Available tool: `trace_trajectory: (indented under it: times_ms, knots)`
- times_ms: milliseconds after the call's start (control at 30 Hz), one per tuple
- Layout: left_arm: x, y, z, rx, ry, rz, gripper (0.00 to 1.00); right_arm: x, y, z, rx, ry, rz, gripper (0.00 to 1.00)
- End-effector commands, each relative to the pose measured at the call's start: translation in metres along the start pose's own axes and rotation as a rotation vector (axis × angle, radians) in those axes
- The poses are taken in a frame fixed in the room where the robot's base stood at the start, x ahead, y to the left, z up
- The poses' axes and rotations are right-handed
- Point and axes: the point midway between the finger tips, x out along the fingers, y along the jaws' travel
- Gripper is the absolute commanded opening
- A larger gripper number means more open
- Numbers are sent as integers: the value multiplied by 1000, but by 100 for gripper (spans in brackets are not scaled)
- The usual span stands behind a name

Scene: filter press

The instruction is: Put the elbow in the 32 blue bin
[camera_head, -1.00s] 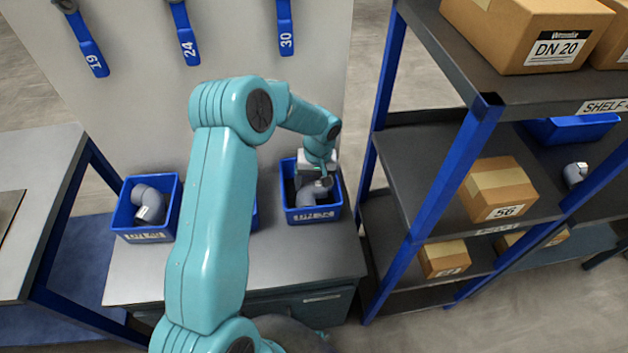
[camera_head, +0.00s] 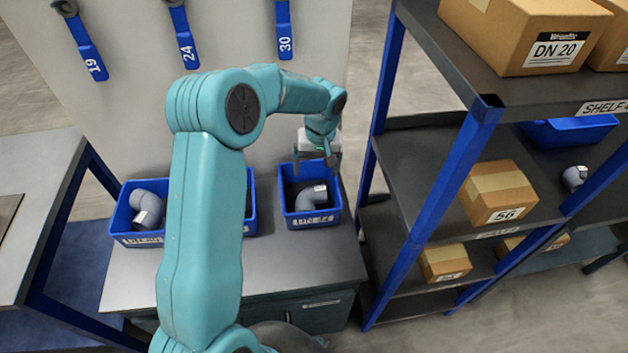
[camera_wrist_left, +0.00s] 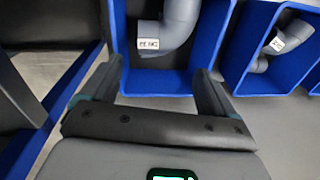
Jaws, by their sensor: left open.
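A grey elbow (camera_head: 311,198) with a white label lies in the right-hand blue bin (camera_head: 311,221) on the grey bench. The bin's label is too blurred to read surely. My left gripper (camera_head: 316,164) is open and empty, above the back of that bin and apart from the elbow. In the left wrist view, the open fingers (camera_wrist_left: 158,70) point at this bin (camera_wrist_left: 156,84), with the elbow (camera_wrist_left: 178,32) beyond the fingertips. Another grey elbow (camera_head: 146,204) lies in the left-hand blue bin (camera_head: 118,222). My right gripper is out of view.
A middle blue bin (camera_head: 251,205) is mostly hidden behind my left arm. A blue-framed shelf (camera_head: 440,190) with cardboard boxes (camera_head: 497,192) stands close on the right. A grey back panel (camera_head: 240,90) with blue tagged handles rises behind the bins. Bare bench top (camera_head: 290,262) shows in front.

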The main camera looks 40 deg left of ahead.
Motion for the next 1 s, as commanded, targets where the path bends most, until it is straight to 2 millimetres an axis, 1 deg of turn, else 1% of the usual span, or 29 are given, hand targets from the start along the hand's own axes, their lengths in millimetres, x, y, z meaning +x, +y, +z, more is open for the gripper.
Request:
trace_trajectory:
  times_ms: [33,100,200,300,1000]
  knots:
    - [-10,1,0,0,3,2,88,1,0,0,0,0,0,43]
    - [-22,0,0,0,3,1,88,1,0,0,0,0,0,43]
    - [-33,0,0,1,1,0,88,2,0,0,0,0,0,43]
    - [-40,0,0,1,0,0,88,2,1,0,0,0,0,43]
    - [-40,0,0,0,-1,-1,88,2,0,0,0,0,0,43]
